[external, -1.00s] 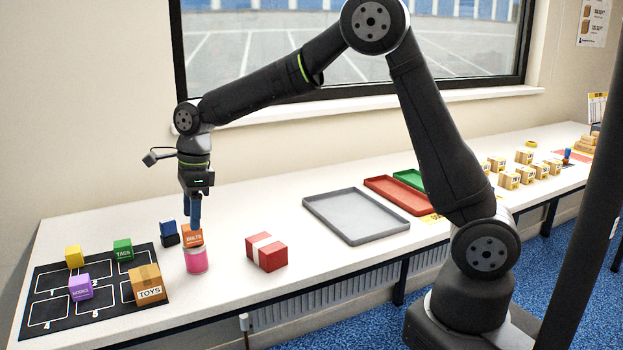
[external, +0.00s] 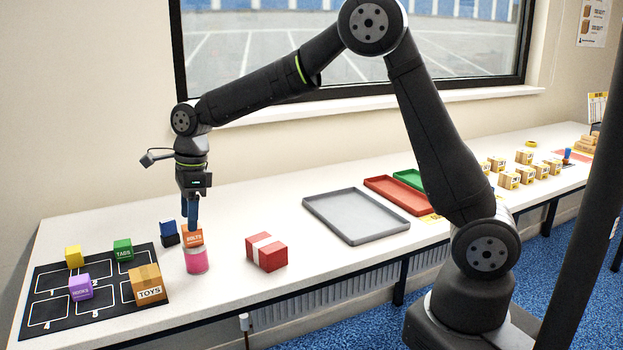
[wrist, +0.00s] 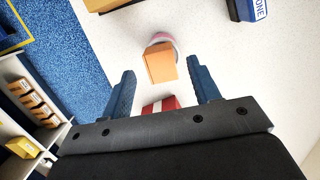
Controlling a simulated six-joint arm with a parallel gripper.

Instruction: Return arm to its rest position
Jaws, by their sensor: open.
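My gripper (external: 191,213) points down over the worktable, just above an orange box (external: 192,236). In the wrist view its two blue fingers (wrist: 160,92) are spread apart with nothing between their tips. The orange box (wrist: 160,66) rests on a pink cylinder (external: 197,261), which stands on the white table (external: 330,268). In the external view the fingers overlap the upper part of the box; the exact gap is hard to tell.
A blue and black box (external: 168,233) stands close behind my gripper. A red box with a white stripe (external: 267,252) is to the right. A black mat (external: 62,318) at left bears several small boxes. A grey tray (external: 356,236) lies further right.

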